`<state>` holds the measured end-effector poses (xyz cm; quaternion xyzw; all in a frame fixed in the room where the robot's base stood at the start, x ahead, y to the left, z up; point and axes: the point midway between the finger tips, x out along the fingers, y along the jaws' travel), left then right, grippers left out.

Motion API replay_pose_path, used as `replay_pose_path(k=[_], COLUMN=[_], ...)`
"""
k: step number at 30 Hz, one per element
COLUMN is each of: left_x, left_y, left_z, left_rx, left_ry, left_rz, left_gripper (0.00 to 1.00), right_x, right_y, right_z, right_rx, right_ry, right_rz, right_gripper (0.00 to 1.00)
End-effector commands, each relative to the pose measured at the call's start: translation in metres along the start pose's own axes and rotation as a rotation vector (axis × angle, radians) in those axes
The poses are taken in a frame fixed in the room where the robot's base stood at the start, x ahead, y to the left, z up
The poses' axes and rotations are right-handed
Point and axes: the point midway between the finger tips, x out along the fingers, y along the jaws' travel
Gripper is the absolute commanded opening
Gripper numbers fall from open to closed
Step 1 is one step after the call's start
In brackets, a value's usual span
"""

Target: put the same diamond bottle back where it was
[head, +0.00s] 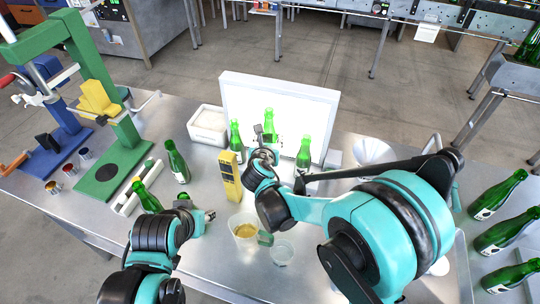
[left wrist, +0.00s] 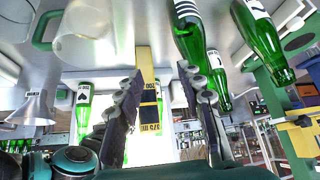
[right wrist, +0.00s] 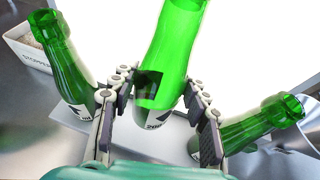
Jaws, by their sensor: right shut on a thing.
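My right gripper (head: 266,148) is shut on the middle green bottle (head: 269,120) in front of the lit white panel. In the right wrist view this bottle (right wrist: 172,55) stands between the fingers, its label partly covered, so I cannot read its suit. Whether its base touches anything is hidden. A left bottle (head: 235,135) and a right bottle (head: 303,155) stand on either side; the right one shows a spade label in the left wrist view (left wrist: 83,100). My left gripper (left wrist: 162,115) is open and empty, near the table's front left in the head view (head: 208,216).
A yellow instrument (head: 230,176) stands left of the right gripper. A jug (head: 243,228), a clear cup (head: 282,252) and a funnel (head: 371,150) are close by. A green press (head: 100,100) is at left.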

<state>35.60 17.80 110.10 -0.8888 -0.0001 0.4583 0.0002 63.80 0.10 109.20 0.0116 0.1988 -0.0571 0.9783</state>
Motion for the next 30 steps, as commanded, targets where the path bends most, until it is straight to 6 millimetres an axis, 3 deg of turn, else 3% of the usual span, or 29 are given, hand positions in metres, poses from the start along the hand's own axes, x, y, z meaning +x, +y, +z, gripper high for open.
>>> replay_pose_path(k=[3, 15, 27, 28, 30], left_x=[0.008, 0.018, 0.022, 0.021, 0.021], left_y=[0.000, 0.000, 0.000, 0.000, 0.000], left_z=[0.006, 0.013, 0.016, 0.015, 0.015], left_rx=[0.000, 0.000, 0.000, 0.000, 0.000], left_ry=[0.000, 0.000, 0.000, 0.000, 0.000], left_rz=[0.000, 0.000, 0.000, 0.000, 0.000], left_gripper=[0.38, 0.38, 0.38, 0.38, 0.38], right_x=[0.010, 0.027, 0.029, 0.029, 0.028], right_y=[0.000, 0.000, 0.000, 0.000, 0.000], right_z=[-0.022, -0.063, -0.068, -0.068, -0.067], right_rx=[0.000, 0.000, 0.000, 0.000, 0.000], right_ry=[-0.001, 0.000, 0.000, 0.000, 0.000], right_rz=[0.000, 0.000, 0.000, 0.000, 0.000], right_gripper=[0.04, 0.04, 0.04, 0.51, 0.67])
